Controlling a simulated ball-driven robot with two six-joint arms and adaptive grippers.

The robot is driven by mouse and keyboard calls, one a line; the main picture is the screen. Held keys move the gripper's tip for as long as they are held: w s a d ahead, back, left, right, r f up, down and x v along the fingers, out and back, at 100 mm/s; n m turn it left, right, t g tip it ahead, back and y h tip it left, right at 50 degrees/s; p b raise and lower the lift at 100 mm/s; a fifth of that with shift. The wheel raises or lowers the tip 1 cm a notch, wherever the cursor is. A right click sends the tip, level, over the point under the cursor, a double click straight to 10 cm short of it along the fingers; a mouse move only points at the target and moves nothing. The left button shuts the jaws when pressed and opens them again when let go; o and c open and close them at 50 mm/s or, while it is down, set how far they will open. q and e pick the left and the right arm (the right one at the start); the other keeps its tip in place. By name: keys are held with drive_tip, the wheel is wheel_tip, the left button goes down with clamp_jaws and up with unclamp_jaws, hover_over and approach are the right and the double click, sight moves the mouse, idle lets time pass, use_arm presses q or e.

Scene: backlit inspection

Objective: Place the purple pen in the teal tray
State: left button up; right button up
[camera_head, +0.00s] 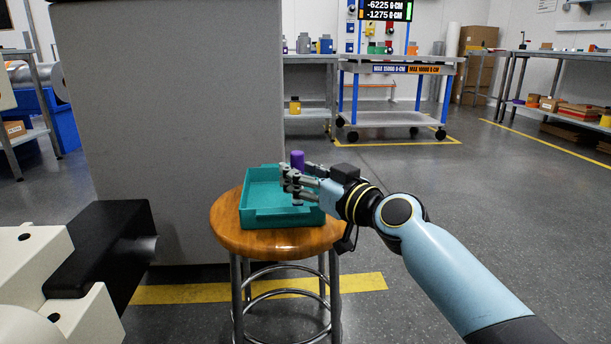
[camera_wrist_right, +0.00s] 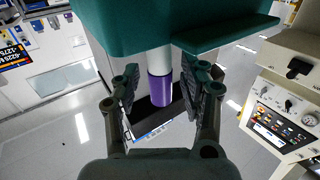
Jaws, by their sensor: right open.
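The teal tray (camera_head: 278,214) sits on a round wooden stool; it fills the top of the right wrist view (camera_wrist_right: 180,15). The purple pen (camera_head: 297,159) shows its purple end up above my right gripper's fingers in the head view; its lower part is hidden behind them. In the right wrist view the pen (camera_wrist_right: 160,88) has a purple part and a white part that meets the tray's edge in the picture. My right gripper (camera_head: 290,186) is open over the tray's right side. Its fingers lie on either side of the pen, with gaps visible. My left gripper is out of view.
The wooden stool top (camera_head: 270,240) has a narrow bare rim around the tray. A tall grey panel (camera_head: 150,130) stands close behind and left. A wheeled cart (camera_head: 392,118) and shelves are farther back. The floor to the right is mostly open.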

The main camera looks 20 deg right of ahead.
drive_tip(key=shift+r, duration=0.15)
drive_tip(key=shift+s+d, duration=0.15)
drive_tip(key=shift+s, duration=0.25)
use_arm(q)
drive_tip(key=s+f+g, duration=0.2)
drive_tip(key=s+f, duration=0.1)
use_arm(e)
drive_tip(key=v, duration=0.4)
drive_tip(key=shift+s, duration=0.2)
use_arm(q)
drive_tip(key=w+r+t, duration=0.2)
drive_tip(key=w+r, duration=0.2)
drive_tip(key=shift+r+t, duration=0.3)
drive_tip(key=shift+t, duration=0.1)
use_arm(e)
drive_tip(key=s+f+h, duration=0.1)
drive_tip(key=s+f, duration=0.3)
drive_tip(key=s, duration=0.6)
drive_tip(key=s+d+f+m+g+h, duration=0.1)
drive_tip(key=s+f, duration=0.3)
drive_tip(key=s, duration=0.5)
drive_tip(key=s+f+g+h, duration=0.1)
drive_tip(key=s+f, duration=0.4)
drive_tip(key=s, duration=0.5)
drive_tip(key=shift+s+d+m+h, duration=0.35)
drive_tip(key=shift+m+h, duration=0.05)
drive_tip(key=shift+h, duration=0.4)
